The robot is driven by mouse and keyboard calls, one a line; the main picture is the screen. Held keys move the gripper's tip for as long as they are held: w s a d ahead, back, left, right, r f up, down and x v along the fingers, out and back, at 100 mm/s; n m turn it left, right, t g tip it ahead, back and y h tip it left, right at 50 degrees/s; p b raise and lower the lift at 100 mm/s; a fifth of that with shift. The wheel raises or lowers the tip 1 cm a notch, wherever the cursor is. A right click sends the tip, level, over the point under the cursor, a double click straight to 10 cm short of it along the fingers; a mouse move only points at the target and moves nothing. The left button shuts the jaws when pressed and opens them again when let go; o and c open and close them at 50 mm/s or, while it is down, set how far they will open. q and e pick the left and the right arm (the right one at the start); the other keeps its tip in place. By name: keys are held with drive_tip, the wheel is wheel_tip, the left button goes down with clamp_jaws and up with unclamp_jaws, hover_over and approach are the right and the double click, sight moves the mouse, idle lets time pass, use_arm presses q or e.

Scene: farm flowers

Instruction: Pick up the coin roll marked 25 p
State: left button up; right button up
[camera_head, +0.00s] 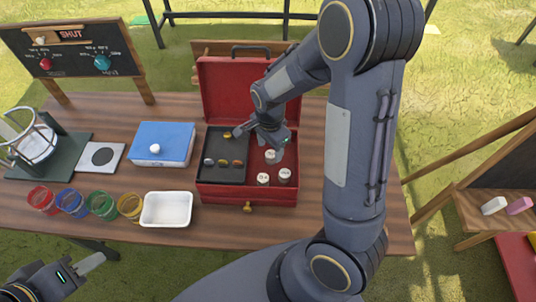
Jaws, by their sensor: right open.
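Several coin rolls with white marked tops stand upright in the right compartment of the open red cash box (248,198). One roll (263,179) is at the front left, one (285,174) at the front right and one (270,157) behind them. The marks are too small to read, so I cannot tell which is 25 p. My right gripper (262,138) is open over the back of the box, close to the back roll, and partly covers that area. My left gripper (76,273) is low at the left, away from the box; its jaw opening is unclear.
Loose coins (223,162) lie in the box's black left tray. Left of the box are a white dish (166,209), a blue box (162,144) and several coloured glass cups (103,205). The raised red lid (225,88) stands behind. The table's front strip is clear.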

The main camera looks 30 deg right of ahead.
sight(271, 154)
wheel_tip(271, 154, down, 4)
drive_tip(key=shift+d+f, duration=0.1)
drive_tip(key=c, duration=1.2)
drive_tip(key=shift+o, duration=0.2)
